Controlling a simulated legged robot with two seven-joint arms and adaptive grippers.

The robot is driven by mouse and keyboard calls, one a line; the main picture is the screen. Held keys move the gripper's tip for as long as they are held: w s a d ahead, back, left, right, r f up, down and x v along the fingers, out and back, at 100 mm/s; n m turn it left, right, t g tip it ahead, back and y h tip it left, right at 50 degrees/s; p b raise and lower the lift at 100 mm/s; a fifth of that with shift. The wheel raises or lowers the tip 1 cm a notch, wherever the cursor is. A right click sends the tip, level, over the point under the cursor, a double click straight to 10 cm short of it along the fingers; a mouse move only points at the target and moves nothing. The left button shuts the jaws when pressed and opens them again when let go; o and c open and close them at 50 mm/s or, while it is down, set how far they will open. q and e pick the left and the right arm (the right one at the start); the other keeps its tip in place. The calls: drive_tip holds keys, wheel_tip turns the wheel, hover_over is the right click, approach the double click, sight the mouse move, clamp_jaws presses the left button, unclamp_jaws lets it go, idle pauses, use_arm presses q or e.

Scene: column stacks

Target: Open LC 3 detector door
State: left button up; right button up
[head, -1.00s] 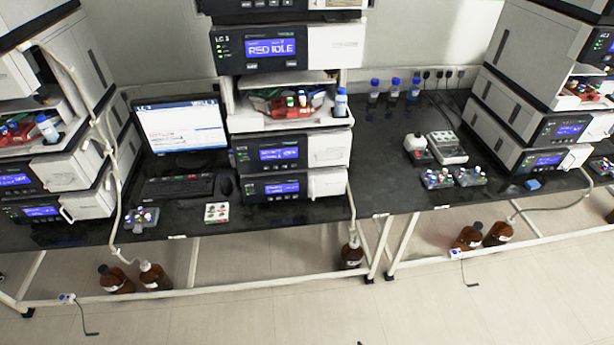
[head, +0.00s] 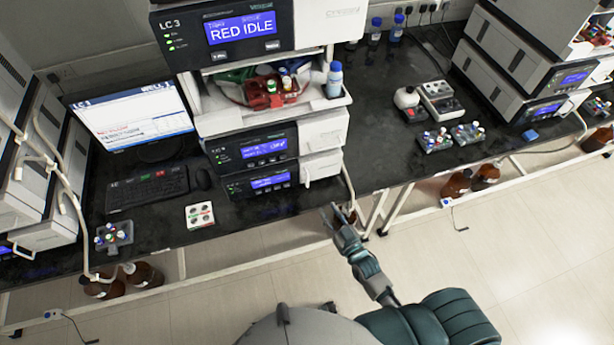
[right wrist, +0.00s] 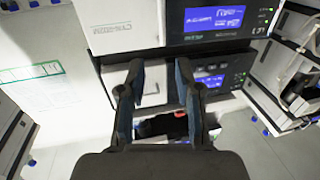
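The LC 3 stack (head: 235,120) stands on the black bench in the head view. Its top module (head: 225,35) has a display reading RED IDLE and a white front panel (head: 326,22) on its right. Two lower modules also have white panels, one (head: 322,132) above the other (head: 320,166). I cannot tell which module is the detector. No panel looks swung open. My right gripper (head: 338,210) is low, in front of the stack's lower right. In the right wrist view it (right wrist: 158,75) is open and empty, with white panels (right wrist: 122,25) beyond the fingers. My left gripper is not in view.
An open shelf holds red trays (head: 272,90) and a blue-capped bottle (head: 334,80). A monitor (head: 130,115), keyboard (head: 147,188) and a small white box (head: 199,214) are to the left. Vial racks (head: 434,140) and another stack (head: 520,80) stand right.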

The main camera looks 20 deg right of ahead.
sight(307, 186)
drive_tip(key=x, duration=1.4)
drive_tip(key=shift+w+a+f, duration=0.15)
drive_tip(key=shift+a, duration=0.1)
drive_tip(key=shift+d, duration=0.1)
drive_tip(key=c, duration=0.6)
clamp_jaws()
